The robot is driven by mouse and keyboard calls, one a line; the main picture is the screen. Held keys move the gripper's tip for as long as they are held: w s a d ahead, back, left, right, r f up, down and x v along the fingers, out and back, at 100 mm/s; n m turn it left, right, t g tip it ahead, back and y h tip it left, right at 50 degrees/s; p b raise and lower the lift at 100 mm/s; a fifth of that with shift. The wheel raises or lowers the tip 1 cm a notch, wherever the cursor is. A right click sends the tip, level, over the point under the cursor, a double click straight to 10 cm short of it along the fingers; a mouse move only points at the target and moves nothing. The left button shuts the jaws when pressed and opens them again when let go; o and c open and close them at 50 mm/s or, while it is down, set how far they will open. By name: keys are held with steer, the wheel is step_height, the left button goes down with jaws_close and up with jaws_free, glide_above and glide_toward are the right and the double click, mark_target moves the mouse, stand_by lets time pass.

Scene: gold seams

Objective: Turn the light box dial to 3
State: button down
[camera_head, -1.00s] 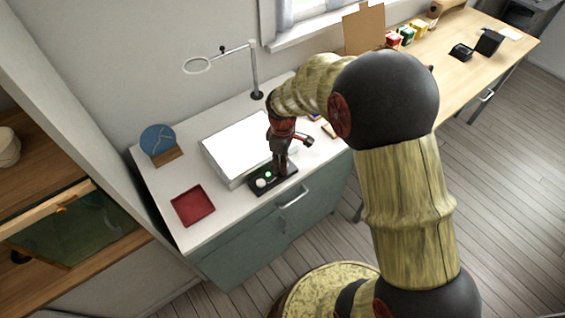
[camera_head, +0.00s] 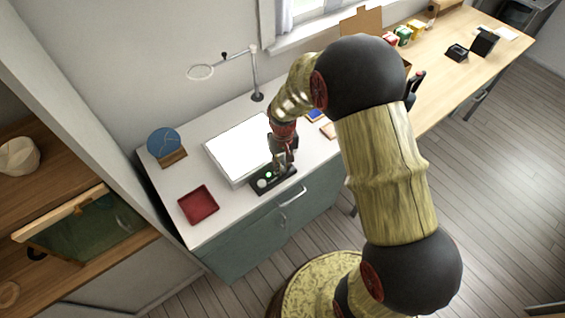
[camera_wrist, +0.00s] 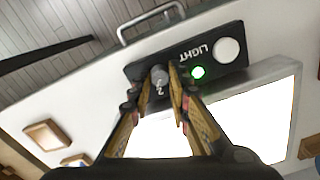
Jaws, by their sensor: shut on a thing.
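The dial (camera_wrist: 160,74) is a small grey knob on the black control panel (camera_wrist: 218,62) of the light box. My gripper (camera_wrist: 161,70) points down at the panel, its two fingertips one on each side of the dial, shut on it. A number 2 shows on the panel beside the dial; other marks are hidden by the fingers. The panel also carries the word LIGHT, a lit green lamp (camera_wrist: 198,72) and a white round button (camera_wrist: 227,50). The light box (camera_head: 237,146) glows white. In the head view my gripper (camera_head: 281,166) covers the right end of the panel (camera_head: 262,189).
A red tray (camera_head: 198,205) lies left of the panel on the white counter. A blue disc on a wooden stand (camera_head: 165,143) and a magnifier on an arm (camera_head: 254,75) stand behind. A drawer handle (camera_head: 293,196) is on the cabinet front below.

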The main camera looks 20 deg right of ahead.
mark_target(283, 167)
steer(key=m+p, duration=0.2)
steer(key=m, duration=0.3)
steer(key=shift+d+m, duration=0.1)
steer(key=shift+m, duration=0.3)
stand_by(0.4)
steer(key=c, duration=1.7)
jaws_free()
steer(key=shift+o, duration=0.2)
step_height(283, 167, up, 12)
